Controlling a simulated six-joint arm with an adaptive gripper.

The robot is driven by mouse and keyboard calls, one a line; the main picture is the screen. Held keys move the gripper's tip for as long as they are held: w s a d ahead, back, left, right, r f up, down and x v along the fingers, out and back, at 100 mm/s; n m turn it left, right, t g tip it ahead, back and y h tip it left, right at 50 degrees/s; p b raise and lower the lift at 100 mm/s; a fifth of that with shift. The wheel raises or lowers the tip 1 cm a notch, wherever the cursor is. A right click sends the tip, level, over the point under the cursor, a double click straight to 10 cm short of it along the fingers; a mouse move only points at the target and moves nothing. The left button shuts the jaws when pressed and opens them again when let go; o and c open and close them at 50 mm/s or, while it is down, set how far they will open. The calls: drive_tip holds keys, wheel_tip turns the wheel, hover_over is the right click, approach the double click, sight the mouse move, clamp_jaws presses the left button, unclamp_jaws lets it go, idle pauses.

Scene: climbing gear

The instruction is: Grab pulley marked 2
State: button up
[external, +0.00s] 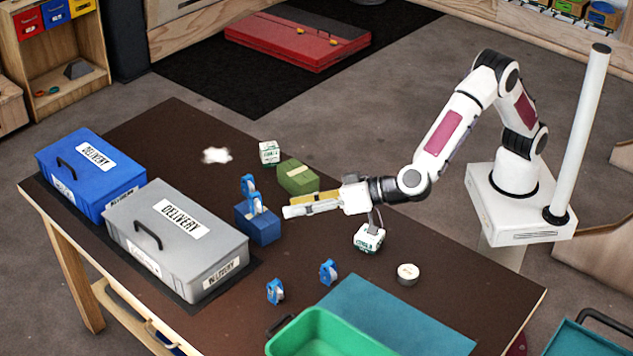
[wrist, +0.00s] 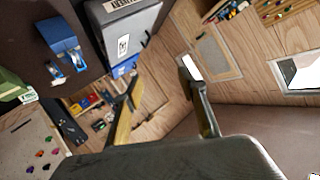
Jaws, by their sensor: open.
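Several blue pulleys are in the external view. Two (external: 248,187) stand together on a blue block (external: 262,228). One pulley (external: 275,291) stands on the table nearer the front, and another (external: 328,271) stands to its right. No number can be read on any of them. My gripper (external: 288,205) is open and empty above the table, just right of the blue block, with its fingers pointing left. In the wrist view its two fingers (wrist: 160,88) are apart with nothing between them. The blue block (wrist: 60,32) and two pulleys (wrist: 67,68) show at the upper left there.
A grey delivery box (external: 150,250) and a blue delivery box (external: 70,170) stand on the left. A green block (external: 297,177), white cubes (external: 368,238), a round white tin (external: 407,274), a green tray (external: 330,340) and a teal mat (external: 400,315) are also on the table.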

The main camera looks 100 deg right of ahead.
drive_tip(key=s+a+f+m+g+h, duration=0.15)
drive_tip(key=s+f+h, duration=0.25)
drive_tip(key=f, duration=0.6)
drive_tip(key=g+h, duration=0.2)
drive_tip(key=h, duration=0.2)
approach(332, 266)
drive_tip(key=shift+w+d+f+m, duration=0.2)
drive_tip(key=shift+w+d+m, duration=0.05)
drive_tip(key=shift+w+d, duration=0.35)
drive_tip(key=shift+w+d+f+m, duration=0.2)
drive_tip(key=shift+w+d, duration=0.35)
drive_tip(key=shift+w, duration=0.1)
drive_tip(key=shift+x, duration=1.3)
drive_tip(key=shift+x, duration=2.6)
drive_tip(key=shift+s+f, duration=0.1)
drive_tip(key=shift+f, duration=0.05)
